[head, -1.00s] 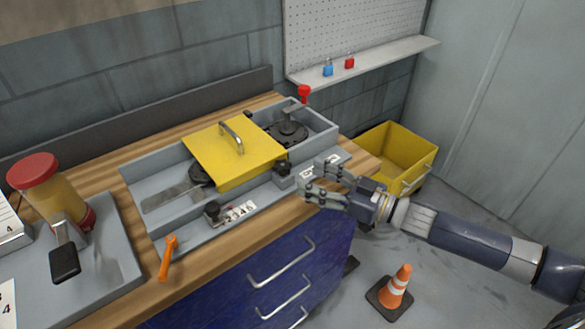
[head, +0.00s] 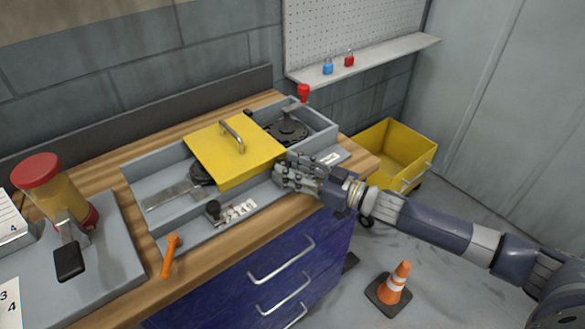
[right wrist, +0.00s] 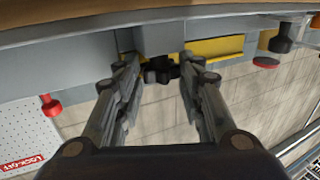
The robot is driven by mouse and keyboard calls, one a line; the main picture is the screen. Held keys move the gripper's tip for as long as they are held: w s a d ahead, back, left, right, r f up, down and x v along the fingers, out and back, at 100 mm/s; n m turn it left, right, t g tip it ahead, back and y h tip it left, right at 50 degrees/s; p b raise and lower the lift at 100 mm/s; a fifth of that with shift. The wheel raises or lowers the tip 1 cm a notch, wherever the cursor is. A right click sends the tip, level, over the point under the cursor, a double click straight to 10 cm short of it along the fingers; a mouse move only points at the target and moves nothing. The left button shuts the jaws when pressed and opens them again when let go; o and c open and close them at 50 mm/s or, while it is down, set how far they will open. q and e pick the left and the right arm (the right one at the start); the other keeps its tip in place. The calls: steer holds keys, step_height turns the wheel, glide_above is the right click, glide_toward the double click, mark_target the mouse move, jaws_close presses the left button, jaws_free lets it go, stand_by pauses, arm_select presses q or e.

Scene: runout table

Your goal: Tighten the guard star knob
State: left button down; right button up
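The yellow guard (head: 225,155) with its metal handle lies over the middle of the grey runout table (head: 185,237). In the right wrist view the black star knob (right wrist: 160,71) sits below the yellow guard edge (right wrist: 215,48). My right gripper (right wrist: 157,85) is open, with one finger on each side of the knob; whether they touch it I cannot tell. In the head view my right gripper (head: 281,172) is at the guard's front right corner and hides the knob. My left gripper is not in view.
A black knob (head: 213,210) and an orange-handled lever (head: 171,254) are on the front left. A red knob (head: 303,91) stands at the back right. A yellow bin (head: 392,150) and a traffic cone (head: 395,285) stand on the floor to the right.

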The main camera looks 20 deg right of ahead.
steer(key=shift+c, duration=1.2)
steer(key=shift+s+a+m+t+h, duration=0.1)
steer(key=shift+a+m+t+h, duration=0.05)
steer(key=shift+m+t+h, duration=0.15)
steer(key=shift+a+m+t+h+p, duration=0.1)
steer(key=shift+m+t+h+p, duration=0.3)
steer(key=shift+m+h+p, duration=0.15)
steer(key=shift+s+a+m+t+h+p, duration=0.15)
steer(key=shift+m+t+h+p, duration=0.45)
steer(key=shift+h, duration=0.4)
steer(key=shift+s+a+m+t+h+p, duration=0.1)
steer(key=shift+m+t+h+p, duration=0.3)
steer(key=shift+m+h, duration=0.45)
steer(key=m+h, duration=0.1)
steer(key=h, duration=0.1)
steer(key=shift+a+t+h, duration=0.15)
steer(key=shift+t+h, duration=0.15)
steer(key=shift+t, duration=0.1)
steer(key=shift+a+m+h, duration=0.15)
steer(key=shift+m+h, duration=0.75)
steer(key=shift+h, duration=0.2)
steer(key=shift+m+h, duration=0.3)
steer(key=shift+h, duration=0.3)
